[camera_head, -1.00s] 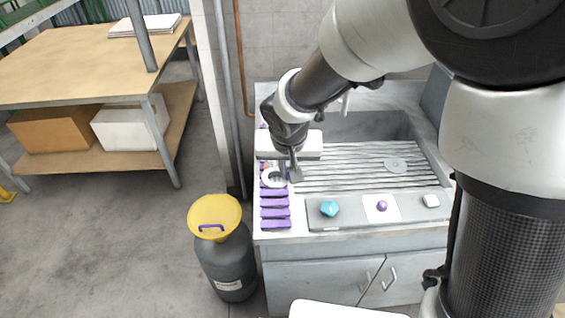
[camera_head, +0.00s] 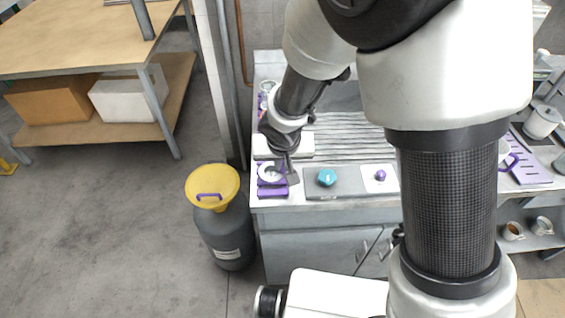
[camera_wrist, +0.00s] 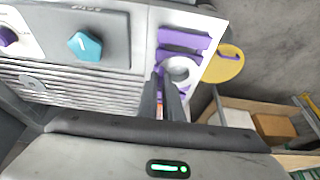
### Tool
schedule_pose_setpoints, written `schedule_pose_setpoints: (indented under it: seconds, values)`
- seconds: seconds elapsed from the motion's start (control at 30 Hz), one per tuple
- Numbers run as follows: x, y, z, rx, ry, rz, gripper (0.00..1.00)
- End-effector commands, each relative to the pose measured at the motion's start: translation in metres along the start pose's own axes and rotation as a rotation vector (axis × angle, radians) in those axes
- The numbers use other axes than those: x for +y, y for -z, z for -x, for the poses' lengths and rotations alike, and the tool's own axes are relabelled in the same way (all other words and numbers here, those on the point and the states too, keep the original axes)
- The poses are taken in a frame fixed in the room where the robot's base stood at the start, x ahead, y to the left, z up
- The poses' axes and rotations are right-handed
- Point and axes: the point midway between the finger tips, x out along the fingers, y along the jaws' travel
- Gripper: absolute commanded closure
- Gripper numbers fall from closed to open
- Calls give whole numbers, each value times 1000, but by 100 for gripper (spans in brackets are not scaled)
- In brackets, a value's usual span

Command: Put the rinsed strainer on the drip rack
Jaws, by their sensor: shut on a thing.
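A small round strainer (camera_head: 267,172) with a pale rim and grey bowl is at my gripper (camera_head: 283,173), over the front left of the counter. In the wrist view the strainer (camera_wrist: 181,70) is at the tips of my gripper (camera_wrist: 166,76), whose fingers are close together on it. A purple-barred rack, which I take as the drip rack (camera_head: 272,191), runs along the counter's left edge. Two of its bars (camera_wrist: 184,39) show beyond the strainer in the wrist view. The arm hides its middle. I cannot tell whether the strainer touches the rack.
A control panel with a teal knob (camera_head: 327,177) and a purple knob (camera_head: 381,175) lies right of the rack. A ribbed drainboard (camera_head: 345,140) is behind it. A grey drum with a yellow funnel lid (camera_head: 213,187) stands on the floor left of the counter.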

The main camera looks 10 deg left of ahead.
Motion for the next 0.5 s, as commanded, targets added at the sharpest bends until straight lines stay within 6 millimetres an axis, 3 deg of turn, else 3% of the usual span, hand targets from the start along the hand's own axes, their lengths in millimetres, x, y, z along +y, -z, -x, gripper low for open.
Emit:
schedule_pose_setpoints:
  seconds: [0.37, 0.4, 0.5]
  values:
    - [0, -1, -4, 2, 1, -1, 100]
    - [0, 0, -2, 2, 1, -1, 89]
    - [0, 0, -2, 2, 1, -1, 75]
